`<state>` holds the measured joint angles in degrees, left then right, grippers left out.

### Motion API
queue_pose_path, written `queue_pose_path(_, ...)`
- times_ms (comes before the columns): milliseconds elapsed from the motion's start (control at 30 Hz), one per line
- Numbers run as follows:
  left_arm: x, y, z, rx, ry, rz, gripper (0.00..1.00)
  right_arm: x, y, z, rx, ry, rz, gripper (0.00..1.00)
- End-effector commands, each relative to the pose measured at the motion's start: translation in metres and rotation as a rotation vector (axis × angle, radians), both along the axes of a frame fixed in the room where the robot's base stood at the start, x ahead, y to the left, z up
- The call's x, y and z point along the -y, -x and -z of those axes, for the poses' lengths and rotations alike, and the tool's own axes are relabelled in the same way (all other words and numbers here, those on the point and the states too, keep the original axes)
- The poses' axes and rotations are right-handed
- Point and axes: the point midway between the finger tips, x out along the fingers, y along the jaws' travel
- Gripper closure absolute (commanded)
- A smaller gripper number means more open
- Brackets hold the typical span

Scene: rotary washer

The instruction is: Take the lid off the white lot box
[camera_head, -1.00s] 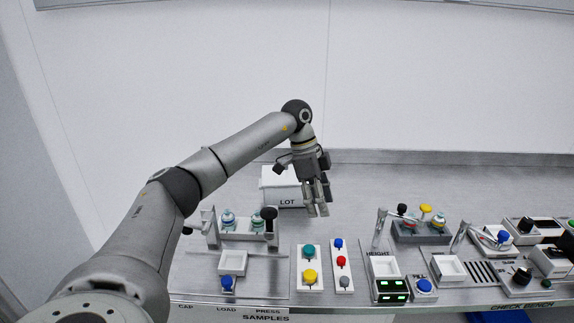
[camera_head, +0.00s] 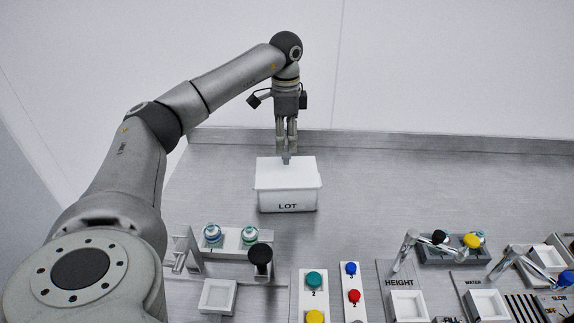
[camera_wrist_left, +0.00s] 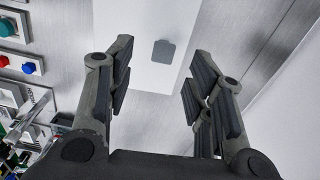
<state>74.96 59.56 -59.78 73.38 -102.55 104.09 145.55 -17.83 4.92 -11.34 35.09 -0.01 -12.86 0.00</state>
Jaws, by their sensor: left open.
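The white lot box (camera_head: 287,201), marked LOT, stands on the steel worktop with its white lid (camera_head: 272,174) on. A small grey knob (camera_head: 286,158) sits on the lid. In the left wrist view the white lid (camera_wrist_left: 145,72) lies below the fingers, with the squarish grey knob (camera_wrist_left: 163,52) between them in the picture. My left gripper (camera_head: 286,149) points down above the box, its fingertips close to the knob in the head view. In the left wrist view the gripper (camera_wrist_left: 162,68) is open and empty, its fingers apart on either side of the knob. My right gripper is not in view.
A rack with two capped vials (camera_head: 231,241) and a black-knobbed lever (camera_head: 260,259) stand in front of the box. Button panels (camera_head: 315,293) and the HEIGHT station (camera_head: 399,283) lie to the front right. The worktop right of the box is clear.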

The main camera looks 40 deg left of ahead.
Motion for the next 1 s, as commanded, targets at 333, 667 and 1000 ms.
queue_pose_path(333,-0.001,-0.001,0.034,-0.005,0.001,0.0,0.52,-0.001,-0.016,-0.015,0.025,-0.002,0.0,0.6)
queue_pose_path(667,-0.001,-0.003,0.065,-0.001,0.001,0.001,0.52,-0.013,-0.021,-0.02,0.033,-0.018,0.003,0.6)
queue_pose_path(1000,-0.001,-0.003,0.064,0.0,0.001,0.001,0.76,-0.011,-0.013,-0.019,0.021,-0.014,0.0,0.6)
